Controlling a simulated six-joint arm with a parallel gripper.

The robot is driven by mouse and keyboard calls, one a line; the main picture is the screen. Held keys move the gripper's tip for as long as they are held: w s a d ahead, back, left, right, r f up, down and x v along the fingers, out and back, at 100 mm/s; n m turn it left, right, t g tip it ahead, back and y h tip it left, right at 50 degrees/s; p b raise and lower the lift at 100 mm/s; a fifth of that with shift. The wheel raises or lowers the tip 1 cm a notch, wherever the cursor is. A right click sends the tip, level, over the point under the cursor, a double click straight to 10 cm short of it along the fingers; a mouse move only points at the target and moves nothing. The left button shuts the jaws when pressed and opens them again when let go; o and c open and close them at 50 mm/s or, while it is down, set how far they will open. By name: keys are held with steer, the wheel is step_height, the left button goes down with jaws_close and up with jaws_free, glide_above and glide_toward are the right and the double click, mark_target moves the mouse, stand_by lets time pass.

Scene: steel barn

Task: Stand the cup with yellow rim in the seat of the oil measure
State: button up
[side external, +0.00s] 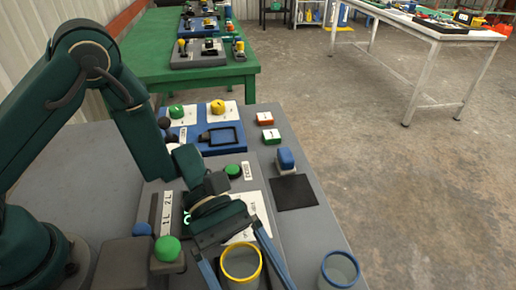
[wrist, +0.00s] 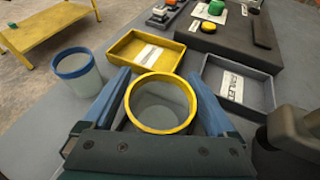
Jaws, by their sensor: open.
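The cup with yellow rim (side external: 241,264) is at the bottom of the side view, upright, with a pale grey inside. My gripper (side external: 247,278) is open, with one blue finger on each side of this cup. In the wrist view the yellow-rimmed cup (wrist: 160,104) sits between the fingers of my gripper (wrist: 161,76). I cannot tell whether either finger touches it. A label reading 1L 2L (side external: 167,212) lies on the grey panel beside my arm. I cannot make out the seat of the oil measure; my arm covers part of that panel.
A blue-rimmed cup (side external: 340,270) stands to the right, and left of my gripper in the wrist view (wrist: 77,73). A yellow tray (wrist: 116,47) and a labelled grey tray (wrist: 268,99) lie close beyond the fingers. A blue-handled block (side external: 286,160) stands by a black pad (side external: 294,193).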

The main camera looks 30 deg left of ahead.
mark_target(233, 246)
steer(key=shift+r, duration=0.2)
steer(key=v, duration=1)
steer(key=shift+w+a+r, duration=0.1)
steer(key=shift+w+a, duration=0.15)
steer(key=shift+w+a+r, duration=0.15)
steer(key=shift+a+r, duration=0.1)
steer(key=shift+a, duration=0.35)
